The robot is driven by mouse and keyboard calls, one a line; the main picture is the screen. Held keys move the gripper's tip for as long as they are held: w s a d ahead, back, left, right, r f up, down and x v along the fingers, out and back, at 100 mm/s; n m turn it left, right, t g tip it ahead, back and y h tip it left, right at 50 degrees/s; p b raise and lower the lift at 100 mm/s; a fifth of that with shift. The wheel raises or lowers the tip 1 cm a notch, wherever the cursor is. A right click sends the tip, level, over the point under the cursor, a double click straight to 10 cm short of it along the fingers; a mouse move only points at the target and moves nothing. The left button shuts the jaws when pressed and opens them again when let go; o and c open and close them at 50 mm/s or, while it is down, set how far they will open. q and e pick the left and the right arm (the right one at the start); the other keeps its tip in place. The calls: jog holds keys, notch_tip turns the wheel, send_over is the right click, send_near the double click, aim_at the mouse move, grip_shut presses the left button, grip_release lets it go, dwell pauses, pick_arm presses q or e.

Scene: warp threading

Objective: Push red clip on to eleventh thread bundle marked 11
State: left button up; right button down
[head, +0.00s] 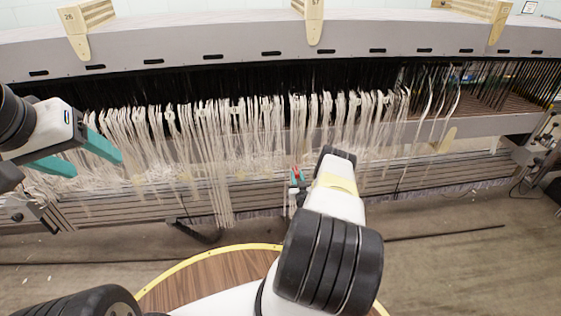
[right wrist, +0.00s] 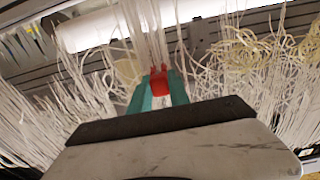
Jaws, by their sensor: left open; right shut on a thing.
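The red clip (right wrist: 159,83) is between the teal fingers of my right gripper (right wrist: 160,92), which is shut on it. In the right wrist view, a white thread bundle (right wrist: 150,35) runs straight up from the clip. I cannot tell whether the clip is around these threads or only against them. No mark 11 is readable. My left gripper (head: 98,166) is open and empty at the far left.
Many white thread bundles (head: 215,130) hang along the loom's grey beam (head: 240,40). Slatted rails (head: 430,180) run below them. Wooden brackets (head: 75,30) stand on top. A round wooden table (head: 210,280) with a yellow rim is in front. The floor at right is mostly clear.

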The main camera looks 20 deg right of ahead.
aim_at(295, 171)
jog(key=shift+x, duration=0.9)
jog(key=shift+w+d, duration=0.1)
jog(key=shift+w, duration=0.6)
jog(key=shift+w+d+r, duration=0.1)
jog(key=shift+w+d, duration=0.1)
jog(key=shift+w, duration=0.35)
jog(key=c, duration=0.7)
grip_release()
jog(key=shift+c, duration=0.2)
jog(key=shift+v, duration=4.55)
